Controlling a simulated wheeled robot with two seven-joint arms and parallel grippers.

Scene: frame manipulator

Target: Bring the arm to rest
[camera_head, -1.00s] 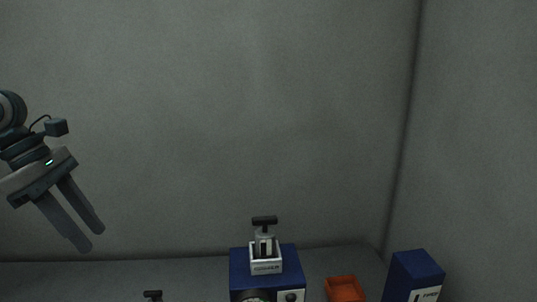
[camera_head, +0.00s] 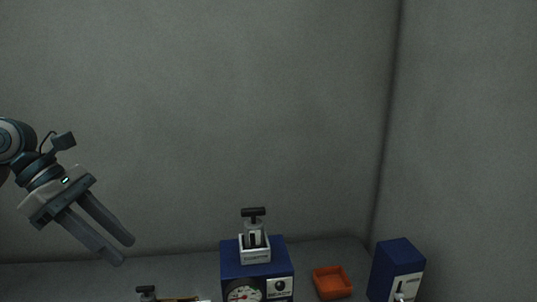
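My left gripper (camera_head: 128,251) hangs at the left of the head view, with its two fingers pointing down and to the right. The fingers are a little apart with a gap between them, and nothing shows in the gap. The gripper is in front of the bare wall, up and to the left of the blue box with a dial. My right gripper is not in the picture.
A blue box with a dial (camera_head: 229,267) carries a white holder (camera_head: 255,257) with a black T-handled piece (camera_head: 253,212). An orange tray (camera_head: 332,284) and another blue box (camera_head: 400,262) stand to its right. A dark-handled item (camera_head: 146,290) is cut off at the bottom edge.

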